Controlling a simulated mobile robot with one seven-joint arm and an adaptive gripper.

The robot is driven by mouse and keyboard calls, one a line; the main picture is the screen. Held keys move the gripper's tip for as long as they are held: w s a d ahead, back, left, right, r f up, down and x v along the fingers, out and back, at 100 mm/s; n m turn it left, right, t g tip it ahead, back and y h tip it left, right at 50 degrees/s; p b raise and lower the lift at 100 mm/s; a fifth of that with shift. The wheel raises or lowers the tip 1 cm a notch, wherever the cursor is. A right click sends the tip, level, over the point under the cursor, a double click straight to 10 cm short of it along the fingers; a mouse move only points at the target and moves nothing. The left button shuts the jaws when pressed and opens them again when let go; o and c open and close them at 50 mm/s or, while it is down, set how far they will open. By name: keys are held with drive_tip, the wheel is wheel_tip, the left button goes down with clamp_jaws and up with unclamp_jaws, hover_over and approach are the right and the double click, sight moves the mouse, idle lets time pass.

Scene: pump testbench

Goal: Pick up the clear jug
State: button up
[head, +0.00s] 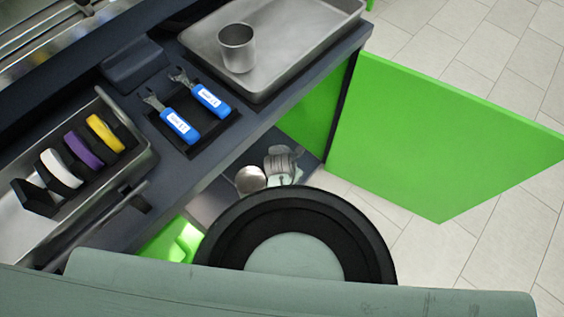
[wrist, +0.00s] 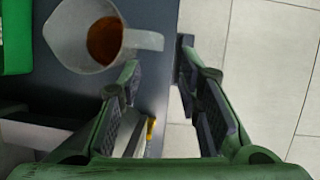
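The clear jug (wrist: 70,32) shows at the top left of the wrist view, seen from above, with brown-orange liquid inside. Its handle (wrist: 146,40) points right, toward the edge of the dark surface under it. My gripper (wrist: 160,72) is open and empty, its two fingers apart just below and right of the handle. No contact with the jug shows. I cannot make out the jug in the head view, where my arm covers the lower middle.
In the head view, a metal cup (head: 238,48) stands on a steel tray (head: 300,50). Two blue-handled tools (head: 195,112) lie in a black holder. Coloured rings (head: 82,150) stand in a rack at left. An open green door (head: 430,135) stands at right over tiled floor.

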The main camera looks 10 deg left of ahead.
drive_tip(key=b+x, duration=0.1)
drive_tip(key=x, duration=1)
drive_tip(key=shift+f, duration=0.4)
drive_tip(key=shift+c, duration=0.4)
clamp_jaws()
